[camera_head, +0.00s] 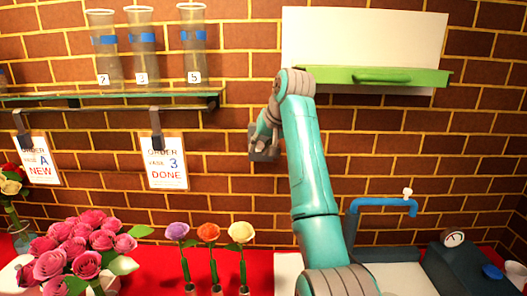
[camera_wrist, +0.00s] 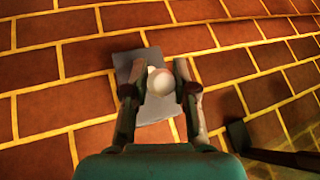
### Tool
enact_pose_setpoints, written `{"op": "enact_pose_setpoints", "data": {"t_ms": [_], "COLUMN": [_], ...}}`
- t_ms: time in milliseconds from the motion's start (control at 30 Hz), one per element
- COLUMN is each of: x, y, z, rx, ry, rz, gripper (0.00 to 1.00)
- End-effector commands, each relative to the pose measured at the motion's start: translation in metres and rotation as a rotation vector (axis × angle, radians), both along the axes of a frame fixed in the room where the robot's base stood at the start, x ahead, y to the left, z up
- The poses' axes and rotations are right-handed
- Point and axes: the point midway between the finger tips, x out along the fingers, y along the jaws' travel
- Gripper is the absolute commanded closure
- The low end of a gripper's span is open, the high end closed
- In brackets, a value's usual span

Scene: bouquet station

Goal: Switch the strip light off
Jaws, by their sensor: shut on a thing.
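A round white knob (camera_wrist: 160,82) sits on a grey plate (camera_wrist: 128,68) on the brick wall in the wrist view. My gripper (camera_wrist: 158,72) has its two fingers on either side of the knob, shut on it. In the head view, my gripper (camera_head: 266,140) is against the wall at the plate (camera_head: 260,156), left of the green shelf; the knob is hidden there. I cannot pick out the strip light itself in either view.
A glass shelf (camera_head: 110,97) holds cups at the left. Order cards (camera_head: 164,170) hang below it. Flowers (camera_head: 208,233) stand on the red counter; a blue tap (camera_head: 382,201) is at the right.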

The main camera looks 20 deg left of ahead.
Motion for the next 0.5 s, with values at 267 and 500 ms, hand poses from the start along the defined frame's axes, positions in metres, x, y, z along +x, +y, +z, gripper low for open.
{"op": "enact_pose_setpoints", "data": {"t_ms": [267,500], "x": [0.0021,0.0025], "y": [0.0041,0.0042], "z": [0.0081,0.0088], "rx": [-0.007,-0.008], "ry": [0.038,0.044], "rz": [0.004,0.004], "gripper": [1.00,1.00]}}
